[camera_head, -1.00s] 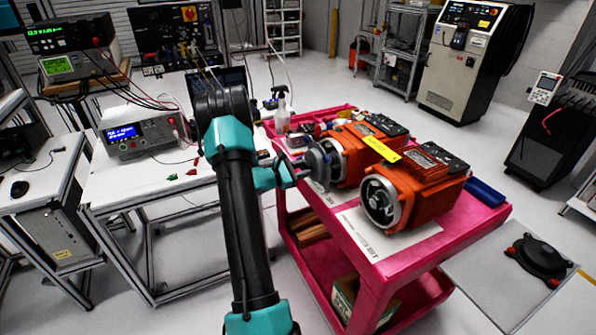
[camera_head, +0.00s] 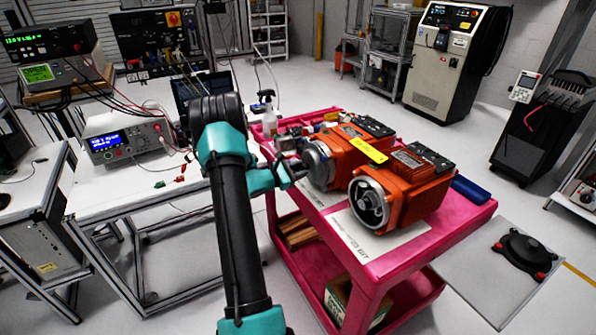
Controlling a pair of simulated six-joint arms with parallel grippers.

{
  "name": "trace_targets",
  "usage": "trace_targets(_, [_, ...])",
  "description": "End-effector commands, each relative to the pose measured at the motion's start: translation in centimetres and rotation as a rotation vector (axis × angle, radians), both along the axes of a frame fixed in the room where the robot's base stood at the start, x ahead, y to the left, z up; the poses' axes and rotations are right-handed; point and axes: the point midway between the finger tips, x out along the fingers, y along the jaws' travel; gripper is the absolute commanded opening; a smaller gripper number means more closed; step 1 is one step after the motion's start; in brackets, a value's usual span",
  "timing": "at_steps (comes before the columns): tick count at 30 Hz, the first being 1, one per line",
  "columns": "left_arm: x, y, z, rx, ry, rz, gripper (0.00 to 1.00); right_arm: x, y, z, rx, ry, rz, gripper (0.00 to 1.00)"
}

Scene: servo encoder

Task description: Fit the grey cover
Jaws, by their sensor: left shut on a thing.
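The grey cover (camera_head: 318,164) is a round dark grey cap at the left end of the farther orange servo motor (camera_head: 345,150). It sits against or very close to the motor's end face; I cannot tell whether it is fully seated. My left gripper (camera_head: 298,171) is shut on the cover from the left side. The nearer orange servo motor (camera_head: 412,185) shows an open silver end ring (camera_head: 370,203) with its inside visible. Both motors lie on the pink cart (camera_head: 440,240). My right gripper is not in view.
A yellow strip (camera_head: 364,150) lies across the farther motor. A spray bottle (camera_head: 268,112) and small items stand at the cart's back left. A blue tray (camera_head: 473,188) is at the right edge. White sheets (camera_head: 375,240) lie under the motors.

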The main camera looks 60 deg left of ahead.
Motion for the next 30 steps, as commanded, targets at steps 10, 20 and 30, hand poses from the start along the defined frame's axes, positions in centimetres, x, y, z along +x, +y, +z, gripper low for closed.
trace_targets(10, [0.53, 0.0, 0.05, 0.001, -0.001, 0.0, 0.03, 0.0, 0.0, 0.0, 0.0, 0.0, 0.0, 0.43])
trace_targets(20, [0.62, 0.01, 0.04, 0.0, -0.001, 0.0, 0.03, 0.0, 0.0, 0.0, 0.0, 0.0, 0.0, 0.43])
trace_targets(30, [0.63, 0.01, 0.03, 0.0, -0.001, 0.0, 0.46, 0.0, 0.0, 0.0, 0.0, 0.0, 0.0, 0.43])
